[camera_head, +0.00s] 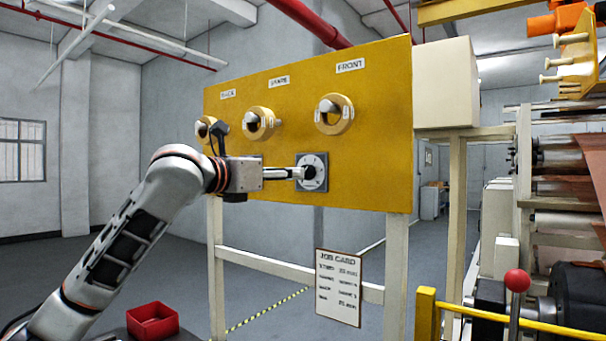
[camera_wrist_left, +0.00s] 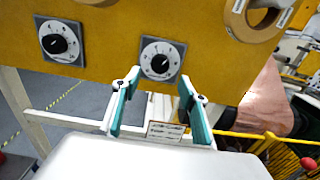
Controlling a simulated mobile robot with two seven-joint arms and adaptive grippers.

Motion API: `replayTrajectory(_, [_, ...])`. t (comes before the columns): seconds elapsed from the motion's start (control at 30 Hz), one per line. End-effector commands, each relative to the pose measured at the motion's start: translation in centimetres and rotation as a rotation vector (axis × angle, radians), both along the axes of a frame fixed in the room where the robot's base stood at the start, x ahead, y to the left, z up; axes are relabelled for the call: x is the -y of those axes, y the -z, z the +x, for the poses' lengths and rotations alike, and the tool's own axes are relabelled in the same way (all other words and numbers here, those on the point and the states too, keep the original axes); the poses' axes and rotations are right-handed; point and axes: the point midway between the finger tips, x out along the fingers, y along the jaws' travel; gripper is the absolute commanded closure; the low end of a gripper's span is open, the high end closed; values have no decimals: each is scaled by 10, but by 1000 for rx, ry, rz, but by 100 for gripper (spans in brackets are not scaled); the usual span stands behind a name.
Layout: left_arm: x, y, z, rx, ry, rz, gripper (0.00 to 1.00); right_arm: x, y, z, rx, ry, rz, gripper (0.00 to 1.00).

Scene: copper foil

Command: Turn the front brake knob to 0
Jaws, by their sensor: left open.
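The front brake knob (camera_wrist_left: 159,64) is a black knob on a square grey plate with a pale round dial. It sits low on the yellow panel, below the FRONT label, and its dial (camera_head: 318,165) also shows in the head view. The dial numbers are too small to read. My left gripper (camera_wrist_left: 158,82) is open, its two teal fingers pointing at this dial, one on each side of the knob. In the head view my left gripper (camera_head: 298,173) reaches the dial from the left and partly covers it. I cannot tell whether it touches.
Another dial (camera_wrist_left: 60,41) sits to the left. Round yellow-rimmed fittings (camera_head: 334,114) line the panel (camera_head: 380,150) above. A job card (camera_head: 338,287) hangs below. A red tray (camera_head: 152,320) stands near my arm. Machinery with copper foil (camera_head: 578,178) is at right.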

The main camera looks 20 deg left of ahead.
Motion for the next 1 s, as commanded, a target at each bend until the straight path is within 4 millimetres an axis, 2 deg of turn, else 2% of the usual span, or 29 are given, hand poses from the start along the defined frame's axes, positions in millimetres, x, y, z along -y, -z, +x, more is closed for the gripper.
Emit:
replayTrajectory(0.23, [14, 0, 36, -4, 2, -6, 57, 5, -1, -5, -16, 5, -10, 60])
replayTrajectory(0.4, [21, 0, 56, -4, 1, -4, 57, 11, 6, -10, -38, 13, -19, 60])
replayTrajectory(0.6, [24, 1, 66, -1, 0, -3, 57, 14, 7, -12, -45, 23, -20, 60])
replayTrajectory(0.83, [25, 1, 67, -1, 0, -3, 57, 14, 7, -11, -44, 29, -17, 60])
replayTrajectory(0.87, [25, 1, 67, -1, 0, -3, 62, 14, 7, -11, -44, 30, -16, 60])
replayTrajectory(0.9, [25, 1, 67, -1, 0, -3, 72, 13, 7, -11, -44, 30, -16, 60])
replayTrajectory(1.0, [25, 1, 67, -2, 0, -2, 95, 13, 7, -11, -44, 29, -16, 60])
